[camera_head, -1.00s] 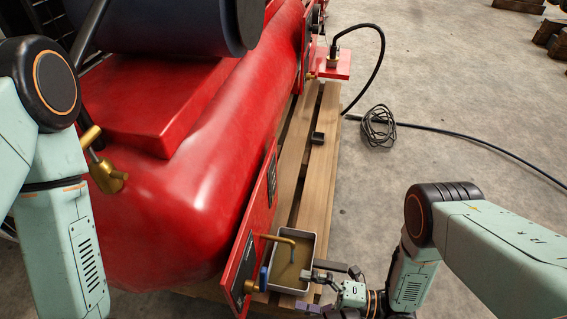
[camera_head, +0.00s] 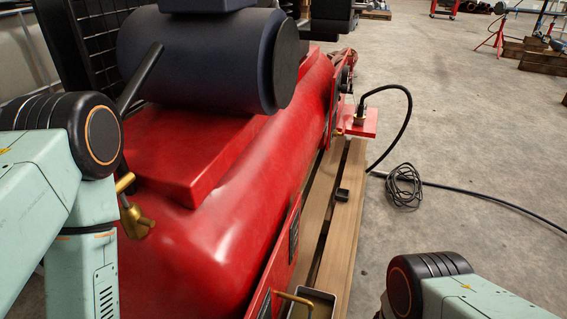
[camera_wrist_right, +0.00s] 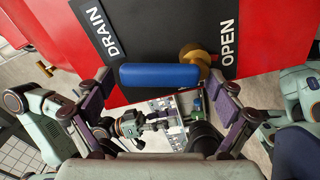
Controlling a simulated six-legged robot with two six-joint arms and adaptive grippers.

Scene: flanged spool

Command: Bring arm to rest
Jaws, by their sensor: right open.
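My right gripper (camera_wrist_right: 167,86) is open in the right wrist view, with its two fingers spread wide apart. A blue valve handle (camera_wrist_right: 160,76) with a brass stem (camera_wrist_right: 194,56) lies just beyond the fingertips, and the jaws are not closed on it. It sits on a black plate marked DRAIN and OPEN (camera_wrist_right: 165,30). In the head view my right arm (camera_head: 430,285) shows at the lower right, but its gripper is below the frame. My left arm (camera_head: 60,180) is at the left; its gripper is out of view.
The red compressor tank (camera_head: 225,225) stands on a wooden pallet (camera_head: 345,220). A brass drain pipe (camera_head: 295,299) and a tray rim (camera_head: 325,295) show at the bottom edge. A black cable (camera_head: 470,195) is coiled on the floor. The floor at the right is largely open.

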